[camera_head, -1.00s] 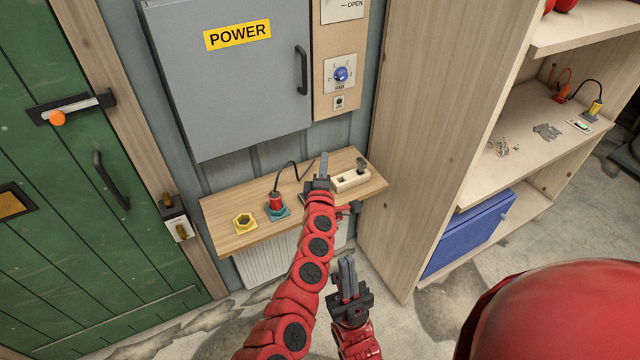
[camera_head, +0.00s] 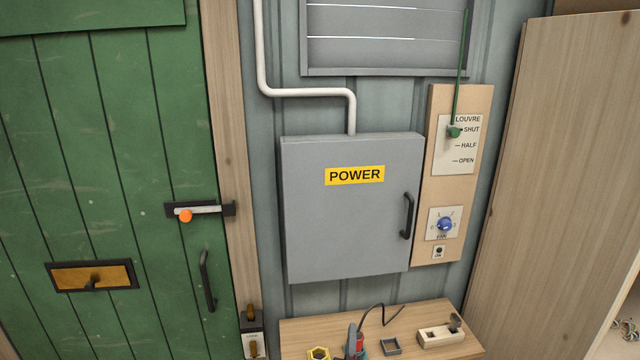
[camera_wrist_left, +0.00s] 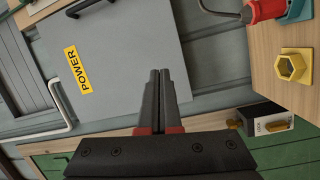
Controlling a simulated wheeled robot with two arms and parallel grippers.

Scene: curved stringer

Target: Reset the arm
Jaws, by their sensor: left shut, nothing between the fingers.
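My left gripper (camera_head: 351,341) just shows at the bottom edge of the head view, its grey fingertips in front of the wooden shelf. In the left wrist view its two dark fingers (camera_wrist_left: 160,98) are together with nothing between them. They point towards the grey POWER cabinet (camera_wrist_left: 125,45) and appear apart from it. The rest of my left arm is below the head view. My right gripper is out of view.
The closed POWER cabinet (camera_head: 345,235) is on the wall above the wooden shelf (camera_head: 300,332). The shelf holds a yellow hex socket (camera_head: 318,353), a red plug and a pale block (camera_head: 440,337). A green door (camera_head: 110,200) stands left, a wooden cabinet side (camera_head: 555,180) right.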

